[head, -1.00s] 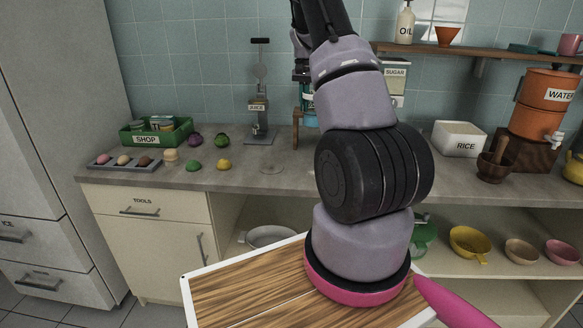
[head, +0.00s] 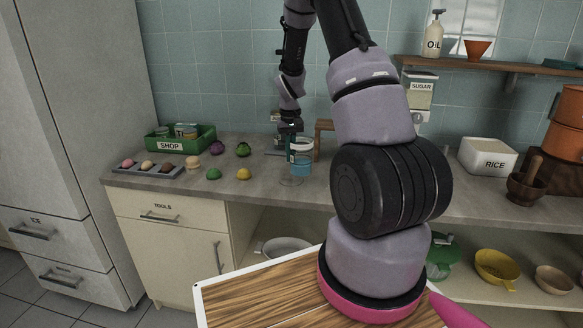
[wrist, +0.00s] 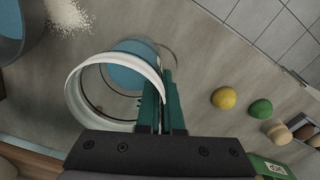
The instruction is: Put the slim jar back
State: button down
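The slim jar (head: 302,160) is clear with a white rim and blue contents. In the head view it is beside my gripper (head: 290,150), close over the counter near a faint clear ring (head: 291,182). In the wrist view I look into the jar's white rim (wrist: 72,98), with the blue toward its far end. The green fingers of my gripper (wrist: 162,98) are close together on the jar's right wall, pinching it. Part of the ring (wrist: 174,58) shows beyond the jar. I cannot tell whether the jar's base touches the counter.
The juice stand is mostly hidden behind my arm. In the wrist view, white grains (wrist: 68,15) lie beside a blue vessel (wrist: 18,35).

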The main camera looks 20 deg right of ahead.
aim_at(291, 164)
jog(key=shift+f, duration=2)
jog(key=c, duration=1.5)
grip_release()
jog(key=shift+f, duration=0.2)
jog(key=o, duration=0.4)
jog(key=shift+r, duration=0.15)
